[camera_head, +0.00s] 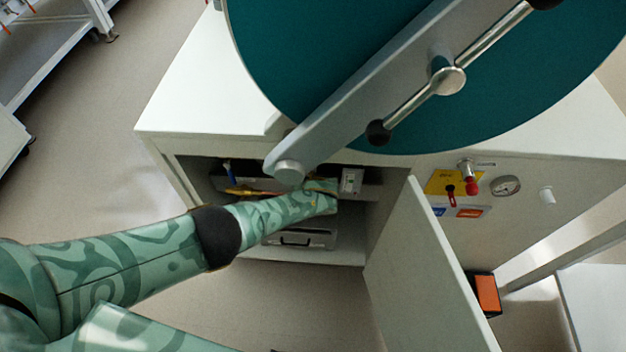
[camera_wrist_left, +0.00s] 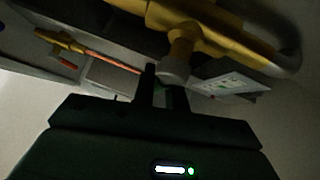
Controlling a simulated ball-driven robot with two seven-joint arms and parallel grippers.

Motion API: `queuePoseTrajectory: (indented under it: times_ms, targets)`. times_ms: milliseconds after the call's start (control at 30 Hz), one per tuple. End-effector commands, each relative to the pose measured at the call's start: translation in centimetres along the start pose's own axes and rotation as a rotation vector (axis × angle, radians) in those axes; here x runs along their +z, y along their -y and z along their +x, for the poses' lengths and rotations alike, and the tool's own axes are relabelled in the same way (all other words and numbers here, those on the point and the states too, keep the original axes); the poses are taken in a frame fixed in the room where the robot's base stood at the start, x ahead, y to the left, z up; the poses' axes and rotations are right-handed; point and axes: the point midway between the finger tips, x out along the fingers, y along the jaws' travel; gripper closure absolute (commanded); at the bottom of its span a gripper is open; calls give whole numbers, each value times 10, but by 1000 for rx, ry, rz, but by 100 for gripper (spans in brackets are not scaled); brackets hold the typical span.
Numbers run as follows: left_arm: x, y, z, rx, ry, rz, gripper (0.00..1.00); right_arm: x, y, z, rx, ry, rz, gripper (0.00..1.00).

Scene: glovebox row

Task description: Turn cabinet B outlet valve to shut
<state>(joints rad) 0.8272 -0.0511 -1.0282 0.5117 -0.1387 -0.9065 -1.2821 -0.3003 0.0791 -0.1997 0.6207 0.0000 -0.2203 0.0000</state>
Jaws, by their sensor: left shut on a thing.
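A yellow pipe (camera_wrist_left: 208,36) with a short stub and grey collar (camera_wrist_left: 174,70) hangs above the fingers in the left wrist view. I take it for the outlet valve; no label for cabinet B is readable. My left gripper (camera_wrist_left: 161,88) is shut at the collar, on what seems to be the valve handle, mostly hidden between the dark fingers. The handle's angle cannot be read. In the head view my left arm reaches into the open lower compartment (camera_head: 355,246), and the gripper is hidden there. My right gripper is in neither view.
An open door (camera_head: 425,265) stands right of the compartment. A big teal round door (camera_head: 330,60) with a grey bar (camera_head: 365,90) is above. A gauge (camera_head: 505,185) and red-handled valve (camera_head: 471,184) are on the front panel. Another yellow-orange line (camera_wrist_left: 60,40) runs at the left.

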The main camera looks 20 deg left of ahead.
Motion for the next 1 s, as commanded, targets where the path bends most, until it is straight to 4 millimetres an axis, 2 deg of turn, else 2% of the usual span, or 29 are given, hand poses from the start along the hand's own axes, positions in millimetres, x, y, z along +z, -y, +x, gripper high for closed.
queuePoseTrajectory:
  times_ms: [333,367,400,433,767,867,967,1000]
  targets:
    - [-4,-3,1,7,-4,9,100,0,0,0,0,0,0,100]
    - [-4,-3,1,7,-4,10,81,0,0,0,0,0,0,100]
    - [-4,-3,1,7,-4,9,70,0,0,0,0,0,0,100]
    - [-4,-3,1,7,-3,9,65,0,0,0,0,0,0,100]
    - [0,-2,-4,4,0,6,65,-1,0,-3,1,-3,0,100]
    - [2,-1,-16,2,1,6,65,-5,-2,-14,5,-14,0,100]
    - [4,-1,-38,3,2,7,65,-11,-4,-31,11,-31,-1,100]
    - [-6,-1,-44,3,-2,8,65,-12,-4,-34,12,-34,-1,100]
